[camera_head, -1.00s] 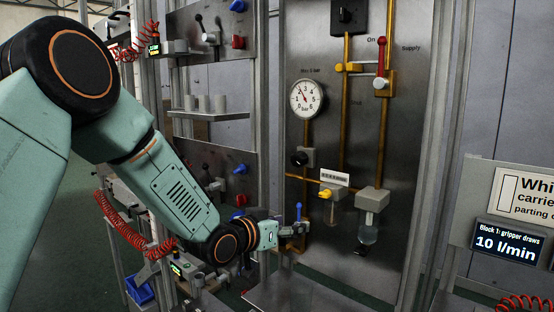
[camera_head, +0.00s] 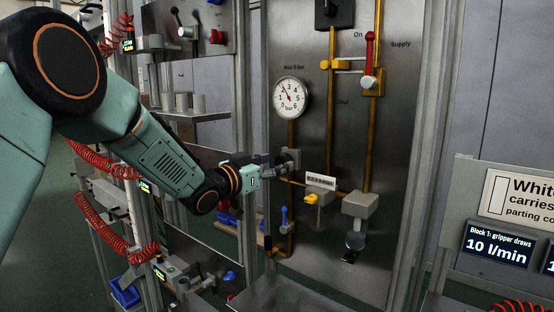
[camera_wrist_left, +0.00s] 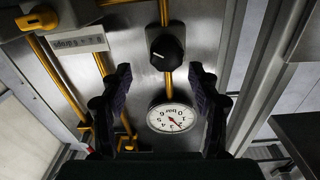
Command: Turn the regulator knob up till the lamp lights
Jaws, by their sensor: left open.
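The regulator knob (camera_wrist_left: 166,50) is round and black, on a grey mount on the panel's yellow pipe, seen in the left wrist view. In the head view my left gripper (camera_head: 281,163) covers most of it, below the pressure gauge (camera_head: 289,98). In the wrist view my left gripper (camera_wrist_left: 160,76) is open, its dark fingers on either side of the line to the knob; I cannot tell whether they touch it. The gauge also shows there (camera_wrist_left: 173,118). In the head view its red needle points up and left. I cannot make out a lamp. My right gripper is not in view.
The metal panel (camera_head: 300,225) carries a red-handled supply valve (camera_head: 370,50), a yellow valve handle (camera_head: 311,199), a filter bowl (camera_head: 356,240) and a blue lever (camera_head: 284,214) below my gripper. Red coiled hoses (camera_head: 113,222) hang at the left. A sign and display (camera_head: 497,244) stand at the right.

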